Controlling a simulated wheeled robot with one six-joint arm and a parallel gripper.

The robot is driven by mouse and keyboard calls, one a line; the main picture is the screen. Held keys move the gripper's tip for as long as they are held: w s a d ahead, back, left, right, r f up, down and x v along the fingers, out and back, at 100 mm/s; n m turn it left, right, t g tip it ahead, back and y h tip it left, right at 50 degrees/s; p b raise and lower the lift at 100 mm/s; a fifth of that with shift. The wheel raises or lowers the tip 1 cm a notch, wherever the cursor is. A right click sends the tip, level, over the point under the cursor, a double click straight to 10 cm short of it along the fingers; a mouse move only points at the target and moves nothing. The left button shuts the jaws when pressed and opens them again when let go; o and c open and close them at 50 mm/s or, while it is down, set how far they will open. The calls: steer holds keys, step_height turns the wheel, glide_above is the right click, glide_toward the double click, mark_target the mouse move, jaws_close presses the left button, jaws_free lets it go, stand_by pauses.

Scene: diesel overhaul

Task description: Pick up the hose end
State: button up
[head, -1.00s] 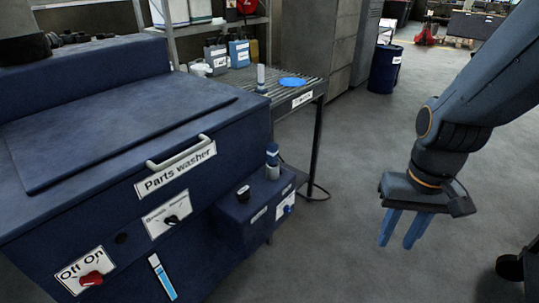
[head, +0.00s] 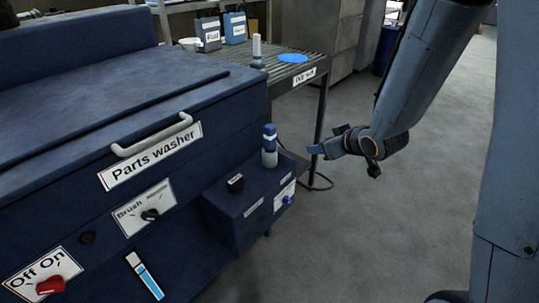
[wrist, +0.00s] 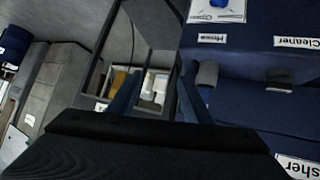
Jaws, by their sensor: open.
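The hose end appears to be the upright grey-and-blue cylinder with a pale band (head: 269,146) on the small box at the parts washer's front in the head view. In the wrist view its grey part (wrist: 207,74) shows just right of the right-hand finger. My gripper (head: 314,149) is level, open and empty, with its fingers pointing left toward the cylinder. A gap remains between them. In the wrist view both blue fingers (wrist: 159,98) are spread apart with nothing between them.
The parts washer (head: 225,125) fills the left. Behind is a slatted table (head: 318,60) with a similar cylinder (head: 257,52) and a blue disc (head: 293,58). Floor on the right is clear.

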mark_target(273, 138)
steer(key=a+n+y+b, duration=0.1)
steer(key=a+y, duration=0.2)
steer(key=a, duration=0.1)
steer(key=w+a+n+t+y+b, duration=0.1)
steer(key=a+y, duration=0.3)
steer(key=a+n+y+b, duration=0.2)
steer(key=a+y, duration=0.1)
steer(key=a, duration=0.1)
steer(key=shift+w+a+f, duration=0.15)
steer(key=shift+w+f, duration=0.2)
steer(key=shift+w+d+x, duration=0.1)
steer(key=shift+w+x, duration=0.05)
steer(key=shift+x, duration=1.2)
steer(key=shift+w+d+x, duration=0.15)
steer(key=shift+w+x, duration=0.05)
steer(key=shift+x, duration=1.1)
steer(key=shift+r, duration=0.15)
jaws_close()
